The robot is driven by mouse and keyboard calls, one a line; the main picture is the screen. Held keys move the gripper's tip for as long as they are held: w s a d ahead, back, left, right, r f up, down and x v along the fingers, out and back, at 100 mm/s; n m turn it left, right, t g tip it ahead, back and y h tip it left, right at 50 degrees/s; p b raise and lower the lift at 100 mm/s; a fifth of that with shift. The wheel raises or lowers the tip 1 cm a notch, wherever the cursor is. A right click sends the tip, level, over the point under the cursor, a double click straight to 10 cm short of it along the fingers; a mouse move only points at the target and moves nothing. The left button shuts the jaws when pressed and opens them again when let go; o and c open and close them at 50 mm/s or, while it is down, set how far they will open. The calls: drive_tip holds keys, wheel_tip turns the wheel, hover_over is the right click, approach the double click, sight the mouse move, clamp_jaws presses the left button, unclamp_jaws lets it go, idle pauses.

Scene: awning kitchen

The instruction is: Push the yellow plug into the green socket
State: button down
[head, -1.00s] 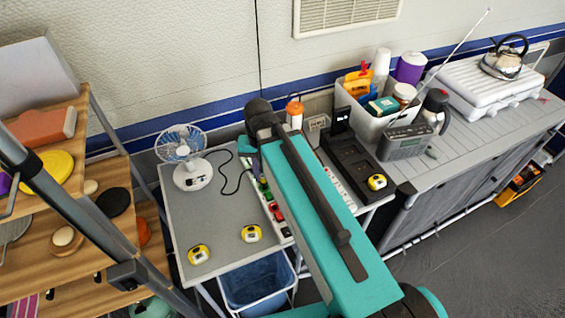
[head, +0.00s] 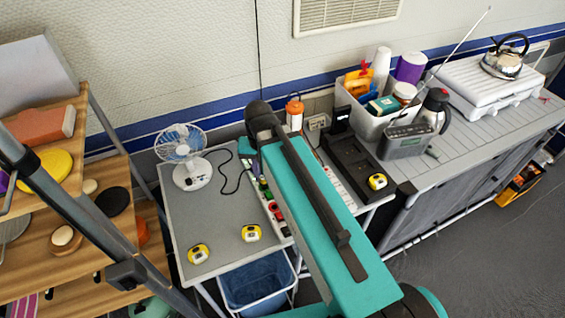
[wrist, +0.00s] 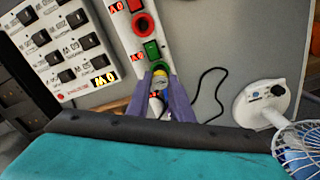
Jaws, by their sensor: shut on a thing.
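The yellow plug (wrist: 151,77) shows in the wrist view between the purple fingers of my gripper (wrist: 159,84). My gripper is shut on it, and a pale part with red marks shows behind the yellow. The green socket (wrist: 160,65) is a round ring on the white power strip, just beyond the plug. The plug's front is at the ring's near edge; I cannot tell how deep it sits, or whether it touches.
A red socket (wrist: 143,25) is farther along the strip. A panel of black switches (wrist: 72,45) lies to its left. The fan (head: 188,160) stands on the grey table with a loose black cord (head: 238,180). Small yellow-and-white objects (head: 251,233) lie nearby. A blue bin (head: 258,283) is below.

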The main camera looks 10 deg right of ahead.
drive_tip(key=shift+f+b, duration=0.4)
drive_tip(key=shift+f, duration=0.6)
idle(1.5)
drive_tip(key=c, duration=1.3)
unclamp_jaws()
drive_tip(key=shift+o, duration=0.2)
drive_tip(key=shift+r, duration=0.1)
drive_tip(key=shift+r+p, duration=2.6)
drive_tip(key=shift+r, duration=0.8)
